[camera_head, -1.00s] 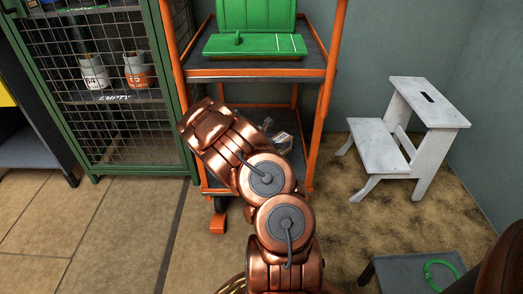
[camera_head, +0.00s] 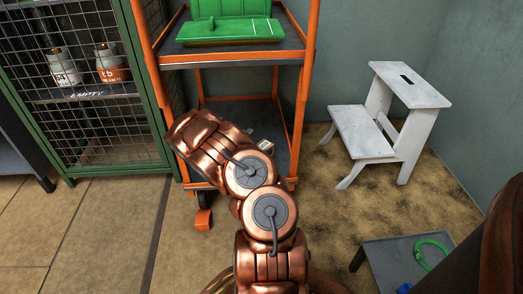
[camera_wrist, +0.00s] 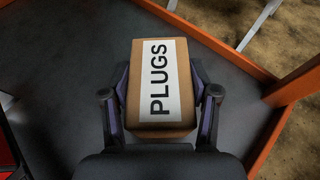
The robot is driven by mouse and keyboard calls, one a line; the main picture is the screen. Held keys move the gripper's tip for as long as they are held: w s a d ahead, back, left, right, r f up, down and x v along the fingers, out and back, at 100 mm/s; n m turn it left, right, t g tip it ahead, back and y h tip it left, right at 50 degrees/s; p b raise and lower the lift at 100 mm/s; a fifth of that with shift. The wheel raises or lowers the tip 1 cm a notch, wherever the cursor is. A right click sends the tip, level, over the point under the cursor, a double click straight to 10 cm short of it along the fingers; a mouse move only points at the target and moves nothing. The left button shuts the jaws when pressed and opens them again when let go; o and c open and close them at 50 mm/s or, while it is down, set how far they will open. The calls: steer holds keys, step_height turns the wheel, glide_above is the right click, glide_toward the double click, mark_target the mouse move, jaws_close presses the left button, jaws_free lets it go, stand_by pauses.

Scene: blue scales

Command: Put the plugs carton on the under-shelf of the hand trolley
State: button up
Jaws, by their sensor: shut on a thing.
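The plugs carton (camera_wrist: 185,58) is a brown box with a white label reading PLUGS. In the wrist view, my gripper (camera_wrist: 162,88) is shut on it, one finger on each side. The hand trolley (camera_head: 308,95) has an orange frame and stands beyond my arm in the head view. Its dark under-shelf (camera_wrist: 60,75) lies beneath the carton in the wrist view. I cannot tell whether the carton touches the shelf. In the head view my arm hides the gripper and most of the carton; only a small pale part shows.
A green case (camera_head: 235,30) sits open on the trolley's upper shelf. A green mesh cabinet (camera_head: 150,85) stands close on the left. A white step stool (camera_head: 365,135) is to the right. A grey stool (camera_head: 385,252) with a green ring is nearer, at lower right.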

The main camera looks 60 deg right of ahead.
steer(key=shift+f, duration=0.1)
steer(key=o, duration=1.5)
